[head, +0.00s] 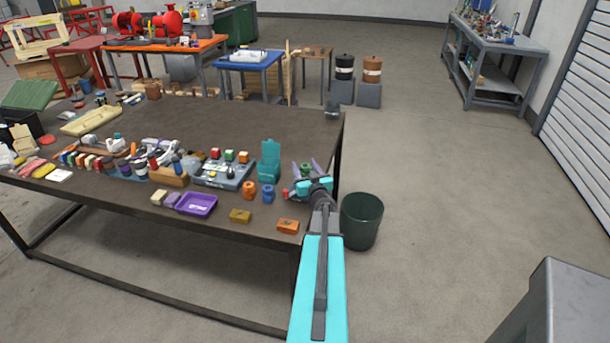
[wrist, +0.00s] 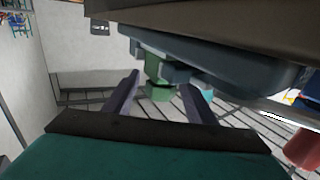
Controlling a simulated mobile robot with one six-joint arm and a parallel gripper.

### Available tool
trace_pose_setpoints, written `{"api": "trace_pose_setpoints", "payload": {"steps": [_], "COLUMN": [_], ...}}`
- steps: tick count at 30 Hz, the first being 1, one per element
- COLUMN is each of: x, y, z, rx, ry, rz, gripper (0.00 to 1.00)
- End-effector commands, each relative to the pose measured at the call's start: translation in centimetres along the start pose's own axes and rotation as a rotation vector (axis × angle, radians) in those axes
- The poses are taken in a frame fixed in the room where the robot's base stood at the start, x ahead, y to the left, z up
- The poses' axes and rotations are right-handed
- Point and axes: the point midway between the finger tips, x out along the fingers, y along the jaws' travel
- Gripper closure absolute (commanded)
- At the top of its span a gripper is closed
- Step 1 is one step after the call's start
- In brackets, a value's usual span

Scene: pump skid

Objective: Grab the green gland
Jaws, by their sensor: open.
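The green gland (wrist: 157,70) shows in the wrist view on the underside of a blue-grey body (wrist: 235,62), as that view is turned. My gripper (wrist: 161,84) is open, with one purple finger on each side of the gland in the picture. I cannot tell whether the fingers touch it or how far off they are. In the head view my gripper (head: 307,168) is at the right end of the brown table (head: 215,122).
A teal holder (head: 269,160) stands left of my gripper. Orange (head: 249,190) and blue (head: 268,193) fittings and a purple tray (head: 197,204) lie nearby. A red part (wrist: 303,148) shows at the wrist view's right. A dark green bin (head: 361,221) stands beside the table.

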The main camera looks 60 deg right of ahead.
Motion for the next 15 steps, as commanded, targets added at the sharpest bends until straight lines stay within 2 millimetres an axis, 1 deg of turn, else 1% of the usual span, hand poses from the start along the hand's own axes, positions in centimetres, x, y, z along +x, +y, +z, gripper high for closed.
{"api": "trace_pose_setpoints", "payload": {"steps": [14, 15], "x": [-0.02, -0.02], "y": [-0.05, -0.05], "z": [0.0, 0.0], "rx": [0.0, 0.0], "ry": [0.0, 0.0], "rz": [-0.001, -0.001], "gripper": [0.49, 0.56]}}
